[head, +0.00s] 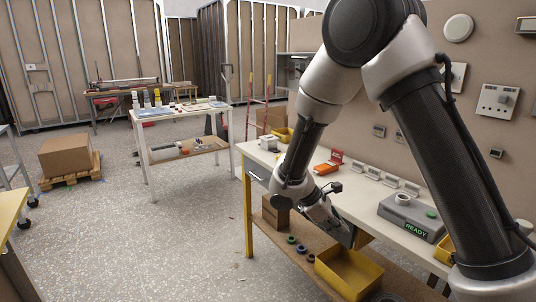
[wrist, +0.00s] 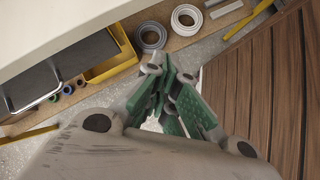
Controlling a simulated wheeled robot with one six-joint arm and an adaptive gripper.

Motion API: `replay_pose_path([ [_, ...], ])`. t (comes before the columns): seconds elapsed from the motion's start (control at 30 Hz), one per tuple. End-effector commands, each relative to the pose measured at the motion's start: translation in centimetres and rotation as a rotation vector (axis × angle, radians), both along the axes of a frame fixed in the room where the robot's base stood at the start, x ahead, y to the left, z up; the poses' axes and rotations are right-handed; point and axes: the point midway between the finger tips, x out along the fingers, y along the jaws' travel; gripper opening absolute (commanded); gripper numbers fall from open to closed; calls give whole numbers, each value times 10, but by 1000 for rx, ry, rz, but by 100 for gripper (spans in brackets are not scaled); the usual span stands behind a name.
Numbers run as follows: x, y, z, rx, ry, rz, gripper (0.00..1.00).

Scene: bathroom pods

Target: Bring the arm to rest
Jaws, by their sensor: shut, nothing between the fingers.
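My arm is bent in front of the workbench (head: 362,204), with its forearm hanging down. My gripper (head: 343,234) points down and to the right at the bench's front edge, above the lower shelf. In the wrist view my gripper (wrist: 172,78) shows green finger pads close together, with nothing held between them. A yellow bin (head: 350,275) sits on the lower shelf below the gripper, apart from it; it also shows in the wrist view (wrist: 112,66).
Grey rolls (wrist: 150,37) lie on the shelf. A brown slatted surface (wrist: 265,90) is at the wrist view's right. Open floor (head: 150,220) lies left of the bench.

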Motion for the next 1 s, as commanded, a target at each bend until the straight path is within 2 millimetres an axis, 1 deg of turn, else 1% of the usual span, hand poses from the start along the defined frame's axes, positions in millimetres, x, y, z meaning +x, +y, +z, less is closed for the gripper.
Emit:
replay_pose_path([
  [0.03, -10, -11, 18, 34, -30, -87, 0],
  [0.17, -47, -42, 61, 139, -107, -343, 0],
  [0.2, -60, -51, 74, 177, -133, -428, 0],
  [0.27, -80, -64, 94, 239, -172, -550, 0],
  [0.3, -93, -71, 106, 281, -199, -630, 0],
  [0.5, -153, -99, 155, 506, -337, -960, 0],
  [0.6, -179, -110, 175, 620, -417, -1078, 0],
  [0.7, -198, -120, 193, 718, -508, -1151, 0],
  [0.8, -210, -133, 211, 782, -607, -1185, 0],
  [0.9, -217, -143, 226, 821, -686, -1203, 0],
  [1.0, -222, -149, 233, 838, -731, -1218, 0],
])
